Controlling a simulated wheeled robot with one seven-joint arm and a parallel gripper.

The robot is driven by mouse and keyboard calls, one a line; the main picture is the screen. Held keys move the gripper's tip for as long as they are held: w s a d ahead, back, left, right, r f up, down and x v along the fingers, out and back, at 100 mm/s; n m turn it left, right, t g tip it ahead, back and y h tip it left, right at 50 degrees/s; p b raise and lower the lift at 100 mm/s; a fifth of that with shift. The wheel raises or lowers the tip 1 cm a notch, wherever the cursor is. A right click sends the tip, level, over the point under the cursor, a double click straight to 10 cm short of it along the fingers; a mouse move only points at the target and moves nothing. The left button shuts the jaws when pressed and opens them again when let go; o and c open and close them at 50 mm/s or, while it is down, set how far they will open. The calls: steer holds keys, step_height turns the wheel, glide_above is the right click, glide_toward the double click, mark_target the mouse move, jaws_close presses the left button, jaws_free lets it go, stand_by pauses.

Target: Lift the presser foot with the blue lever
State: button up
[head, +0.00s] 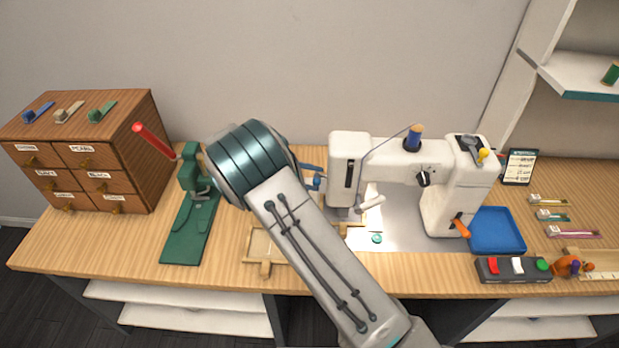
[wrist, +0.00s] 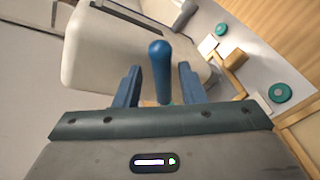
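A white sewing machine (head: 350,165) stands on the wooden table, and its head end fills the upper left of the wrist view (wrist: 110,55). The blue lever (wrist: 160,72) sticks out from it with a rounded knob. My gripper (wrist: 158,80) is open, with one blue finger on each side of the lever and a gap visible on both sides. In the head view my gripper (head: 313,180) is at the left side of the machine head, mostly hidden behind my arm. The presser foot is not clearly visible.
A green press (head: 190,215) with a red handle and a wooden drawer cabinet (head: 85,150) stand to the left. A blue tray (head: 497,232) and a switch box (head: 514,269) are at the right. Teal buttons (wrist: 281,92) lie near the machine.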

steer(key=shift+a, duration=0.15)
steer(key=b+v, duration=0.3)
steer(key=v, duration=1)
steer(key=shift+a, duration=0.3)
steer(key=shift+r, duration=0.1)
steer(key=shift+s, duration=0.1)
